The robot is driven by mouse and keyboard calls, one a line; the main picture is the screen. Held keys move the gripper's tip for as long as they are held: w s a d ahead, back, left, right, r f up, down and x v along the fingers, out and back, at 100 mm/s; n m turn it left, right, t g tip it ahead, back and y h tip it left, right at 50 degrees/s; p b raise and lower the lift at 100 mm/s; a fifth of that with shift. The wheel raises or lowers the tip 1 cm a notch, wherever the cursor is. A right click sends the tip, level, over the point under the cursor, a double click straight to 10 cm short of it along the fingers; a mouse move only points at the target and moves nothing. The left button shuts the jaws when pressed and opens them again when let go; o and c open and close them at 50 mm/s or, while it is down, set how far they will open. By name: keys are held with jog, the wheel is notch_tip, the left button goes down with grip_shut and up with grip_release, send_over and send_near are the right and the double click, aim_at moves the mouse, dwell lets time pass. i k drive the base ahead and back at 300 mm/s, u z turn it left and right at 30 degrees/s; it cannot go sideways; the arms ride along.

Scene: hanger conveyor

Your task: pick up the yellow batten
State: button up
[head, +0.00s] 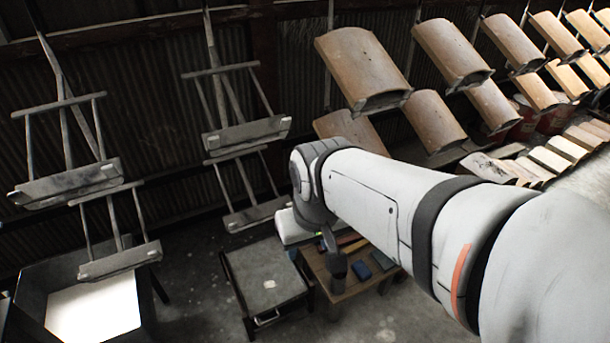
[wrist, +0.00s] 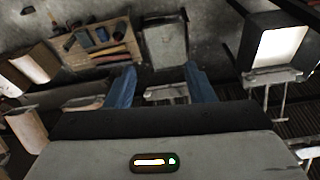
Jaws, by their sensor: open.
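A thin yellowish strip, which looks like the yellow batten (head: 355,246), lies on a small wooden table (head: 345,293), partly hidden behind my arm. In the wrist view, thin battens lie along the table's near side, and the yellowish one (wrist: 110,59) is small and blurred. My gripper (wrist: 160,69) is open, its two blue fingers apart with nothing held between them. The table and batten are to the left of the fingers in the wrist view, with a clear gap. In the head view my arm hides most of the gripper.
Several dark blue and grey pieces (wrist: 101,35) share the table. A grey stand (head: 268,285) is beside it. A dark bin with a white inside (head: 95,308) is at lower left. Hangers (head: 245,135) and tiles on a conveyor (head: 360,70) hang overhead, some near my arm.

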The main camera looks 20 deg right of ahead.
aim_at(360, 245)
jog(key=z, duration=3.05)
jog(key=k, duration=0.9)
jog(key=u, duration=1.3)
jog(key=i, duration=1)
jog(key=u, duration=0.1)
